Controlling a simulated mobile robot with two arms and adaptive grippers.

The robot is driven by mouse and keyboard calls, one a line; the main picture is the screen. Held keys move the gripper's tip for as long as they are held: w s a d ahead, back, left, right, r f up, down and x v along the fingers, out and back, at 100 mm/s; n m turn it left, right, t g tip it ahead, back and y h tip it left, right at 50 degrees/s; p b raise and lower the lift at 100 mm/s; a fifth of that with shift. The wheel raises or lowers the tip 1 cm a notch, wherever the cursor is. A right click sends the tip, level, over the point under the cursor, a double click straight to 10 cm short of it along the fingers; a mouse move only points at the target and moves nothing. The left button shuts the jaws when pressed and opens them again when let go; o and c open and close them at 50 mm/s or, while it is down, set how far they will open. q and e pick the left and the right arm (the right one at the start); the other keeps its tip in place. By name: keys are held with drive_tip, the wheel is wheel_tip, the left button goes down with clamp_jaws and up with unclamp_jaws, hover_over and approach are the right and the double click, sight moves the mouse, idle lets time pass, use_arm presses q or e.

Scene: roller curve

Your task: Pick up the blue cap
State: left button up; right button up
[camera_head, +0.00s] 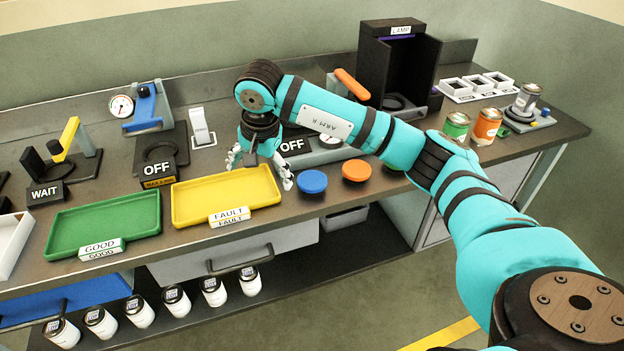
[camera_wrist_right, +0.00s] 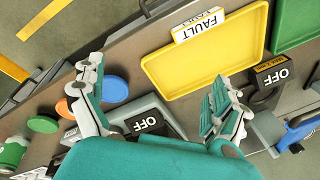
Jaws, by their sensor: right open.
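The blue cap (camera_head: 312,181) is a flat round disc lying on the workbench, just right of the yellow tray. It also shows in the wrist view (camera_wrist_right: 116,89), beside the left finger and partly hidden by it. My right gripper (camera_head: 261,170) is open and empty. Its fingers are spread above the right end of the yellow tray, to the left of the blue cap and apart from it. In the wrist view the gap between the fingers (camera_wrist_right: 160,75) faces the tray and bench. My left gripper is not in view.
The yellow FAULT tray (camera_head: 185,217) and green GOOD tray (camera_head: 65,236) lie left. An orange cap (camera_head: 356,170) and a green cap (camera_head: 395,163) sit right of the blue one. An OFF box (camera_head: 293,146) stands behind. The bench's front edge is close to the caps.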

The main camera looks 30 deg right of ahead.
drive_tip(key=d+r+h, duration=0.4)
drive_tip(key=d+r, duration=0.1)
drive_tip(key=d, duration=0.4)
drive_tip(key=p, duration=0.3)
approach(313, 178)
drive_tip(key=shift+w+f, duration=0.3)
drive_tip(key=shift+f, duration=0.65)
drive_tip(key=shift+w+d+f, duration=0.15)
drive_tip(key=shift+d+f, duration=0.05)
drive_tip(key=shift+f, duration=0.35)
drive_tip(key=shift+d+f+p, duration=0.2)
drive_tip(key=shift+p, duration=0.3)
drive_tip(key=x, duration=0.2)
drive_tip(key=p+x, duration=0.1)
drive_tip(key=shift+d+f+p, duration=0.25)
drive_tip(key=shift+d+p, duration=0.05)
drive_tip(key=shift+d, duration=0.1)
drive_tip(key=shift+w+d+f, duration=0.15)
drive_tip(key=shift+f, duration=0.3)
drive_tip(key=c, duration=0.8)
